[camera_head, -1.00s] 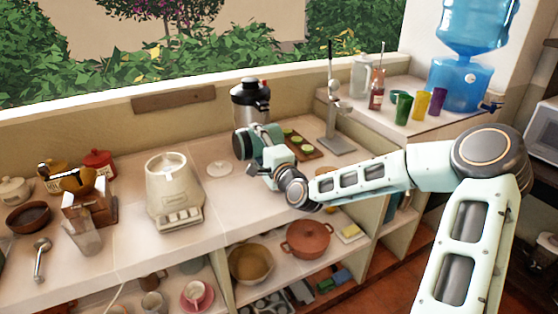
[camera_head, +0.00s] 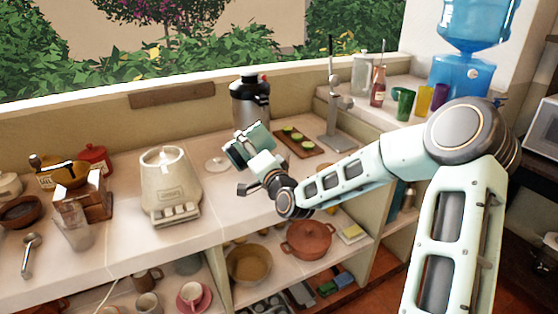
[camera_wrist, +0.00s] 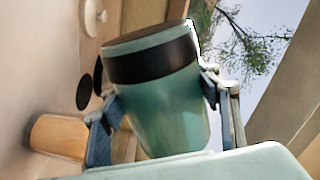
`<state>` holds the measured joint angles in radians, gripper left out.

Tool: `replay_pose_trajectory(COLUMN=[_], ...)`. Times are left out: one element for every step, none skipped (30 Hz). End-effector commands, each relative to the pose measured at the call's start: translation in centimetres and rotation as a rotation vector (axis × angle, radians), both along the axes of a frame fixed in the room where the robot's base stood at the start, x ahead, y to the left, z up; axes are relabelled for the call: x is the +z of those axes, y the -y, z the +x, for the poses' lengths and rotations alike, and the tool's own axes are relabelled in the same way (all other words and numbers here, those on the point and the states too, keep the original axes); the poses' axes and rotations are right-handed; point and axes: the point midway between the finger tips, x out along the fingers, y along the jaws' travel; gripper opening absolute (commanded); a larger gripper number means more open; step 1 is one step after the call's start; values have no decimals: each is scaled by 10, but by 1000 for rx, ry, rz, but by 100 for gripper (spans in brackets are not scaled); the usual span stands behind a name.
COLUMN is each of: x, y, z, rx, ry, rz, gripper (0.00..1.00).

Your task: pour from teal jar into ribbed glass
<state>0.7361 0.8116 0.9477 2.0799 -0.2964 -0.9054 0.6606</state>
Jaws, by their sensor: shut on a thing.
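The teal jar (camera_head: 248,147) is in my gripper (camera_head: 264,168) above the counter, and it is tilted. In the wrist view the jar (camera_wrist: 168,115) fills the middle, with a broad dark band near its upper end. My gripper (camera_wrist: 163,108) is shut on it, with one finger on each side. A clear glass (camera_head: 75,234), which looks like the ribbed glass, stands at the far left of the counter in front of a wooden box. The ribs are too small to make out. The jar is well to the right of the glass. The jar's contents are hidden.
A cream blender base (camera_head: 170,188) stands between the jar and the glass. A black and steel flask (camera_head: 250,98) is behind the jar. A wooden board with green pieces (camera_head: 300,142) and a metal stand (camera_head: 335,125) are to the right. A ladle (camera_head: 30,255) lies left of the glass.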

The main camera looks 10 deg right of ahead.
Motion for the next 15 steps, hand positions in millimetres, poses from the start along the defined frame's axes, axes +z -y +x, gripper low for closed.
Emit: replay_pose_trajectory(x=[-7, -9, -11, -13, -14, -16, -18, -19, -22, -23, -24, -26, -28, -29, -31], y=[-1, -1, -1, -1, -2, -2, -2, -1, -1, -1, -1, -1, 0, 0, 0], z=[0, 0, 0, 0, 0, 0, 0, 0, 0, 0, 0, 0, 0, 0, 0], rx=[1, 1, 1, 1, 2, 2, 1, 1, 1, 1, 1, 0, 0, 0, 0], ry=[15, 20, 28, 34, 40, 47, 54, 59, 66, 73, 78, 86, 91, 98, 105], rz=[-34, -51, -75, -94, -112, -135, -153, -170, -193, -211, -228, -251, -268, -285, -306], gripper=[18, 18, 18, 18, 18, 18, 18, 18, 18, 18, 18, 18, 18, 18, 18])
